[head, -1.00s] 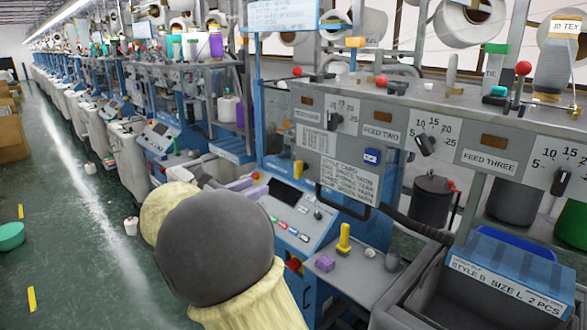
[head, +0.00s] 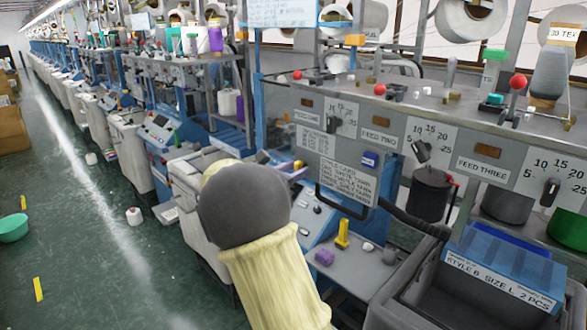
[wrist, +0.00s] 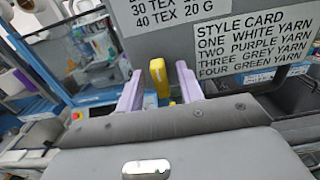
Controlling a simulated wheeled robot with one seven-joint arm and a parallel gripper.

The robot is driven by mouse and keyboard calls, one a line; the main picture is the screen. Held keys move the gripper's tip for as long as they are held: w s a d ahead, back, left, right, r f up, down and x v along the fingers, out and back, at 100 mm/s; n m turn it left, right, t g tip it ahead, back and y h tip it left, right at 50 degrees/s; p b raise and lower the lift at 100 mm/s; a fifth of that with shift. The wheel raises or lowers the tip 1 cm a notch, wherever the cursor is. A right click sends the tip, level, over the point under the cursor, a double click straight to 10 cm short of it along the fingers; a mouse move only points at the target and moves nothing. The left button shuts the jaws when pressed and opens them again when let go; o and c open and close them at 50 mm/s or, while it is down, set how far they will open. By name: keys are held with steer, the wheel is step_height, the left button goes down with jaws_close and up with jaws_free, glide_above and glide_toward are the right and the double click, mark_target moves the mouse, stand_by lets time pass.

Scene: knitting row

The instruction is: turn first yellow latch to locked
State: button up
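A yellow latch (head: 298,164) stands upright at the left edge of the style card (head: 345,178) on the knitting machine. In the wrist view the yellow latch (wrist: 159,78) shows between the two lilac fingers of my gripper (wrist: 160,72). The fingers are apart, with a gap on both sides of the latch; I cannot tell how deep it sits between them. In the head view my gripper (head: 296,172) is mostly hidden behind my forearm, with a lilac finger showing near the latch.
A yellow T-shaped piece (head: 342,235) and a purple block (head: 324,257) stand on the grey ledge below. A dark handle (head: 342,203) sticks out under the style card. A blue-lidded bin (head: 500,262) is at the right.

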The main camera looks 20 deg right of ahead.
steer(key=shift+c, duration=0.5)
jaws_close()
steer(key=shift+f+m+b, duration=0.15)
steer(key=shift+m+b, duration=0.25)
steer(key=shift+b, duration=0.4)
steer(key=shift+s+f+m+b, duration=0.1)
steer(key=shift+m+b, duration=4.2)
steer(key=shift+b, duration=1.95)
steer(key=shift+s+f+m+b, duration=0.1)
steer(key=shift+m+b, duration=4.2)
steer(key=shift+b, duration=1.95)
steer(key=shift+r, duration=0.1)
